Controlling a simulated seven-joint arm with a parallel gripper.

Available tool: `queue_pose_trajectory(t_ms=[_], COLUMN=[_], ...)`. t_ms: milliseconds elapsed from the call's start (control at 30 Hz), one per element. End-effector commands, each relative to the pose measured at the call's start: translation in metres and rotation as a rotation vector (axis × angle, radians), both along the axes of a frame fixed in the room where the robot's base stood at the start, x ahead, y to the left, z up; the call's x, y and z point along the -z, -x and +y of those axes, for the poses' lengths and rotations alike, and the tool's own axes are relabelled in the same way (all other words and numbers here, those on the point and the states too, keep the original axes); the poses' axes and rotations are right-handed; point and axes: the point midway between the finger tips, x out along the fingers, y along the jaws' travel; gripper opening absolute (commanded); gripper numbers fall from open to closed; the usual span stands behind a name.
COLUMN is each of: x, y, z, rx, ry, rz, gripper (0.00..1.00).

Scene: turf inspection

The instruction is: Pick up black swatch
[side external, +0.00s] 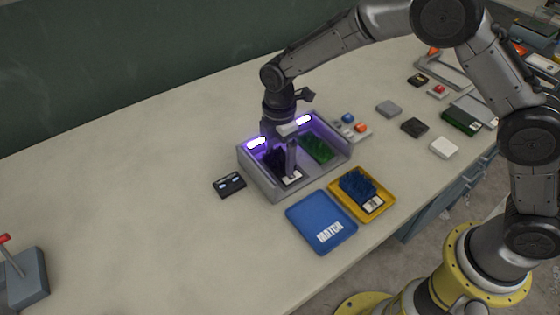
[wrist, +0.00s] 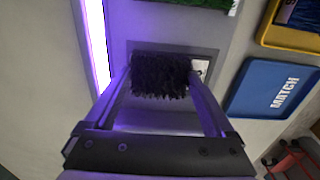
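The black swatch (wrist: 160,76) is a dark, bristly patch of turf with a white label (wrist: 202,66) at its right end in the wrist view. It lies in the left part of the grey, purple-lit inspection box; in the side view it shows as a dark patch (side external: 274,163). My gripper (wrist: 160,78) points down into the box. Its two fingers are spread wide, one at each side of the black turf, and the right finger partly covers the label. Whether the fingertips touch the swatch is not clear.
A green swatch (side external: 318,149) lies in the box's (side external: 262,183) right part. In front are a blue tray marked MATCH (side external: 308,212) and a yellow tray (side external: 388,195) with a blue swatch (side external: 358,186). A small black device (side external: 229,184) sits left of the box. The table's left is mostly clear.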

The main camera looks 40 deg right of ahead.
Motion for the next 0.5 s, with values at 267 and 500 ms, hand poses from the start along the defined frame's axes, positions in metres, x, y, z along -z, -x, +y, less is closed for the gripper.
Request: queue_pose_trajectory(t_ms=[267, 500], x=[-0.0004, -0.0076], y=[-0.0001, -0.0006], z=[0.0001, 0.0002], rx=[0.000, 0.000], ry=[0.000, -0.001], rz=[-0.001, -0.002], gripper=[0.29, 0.29])
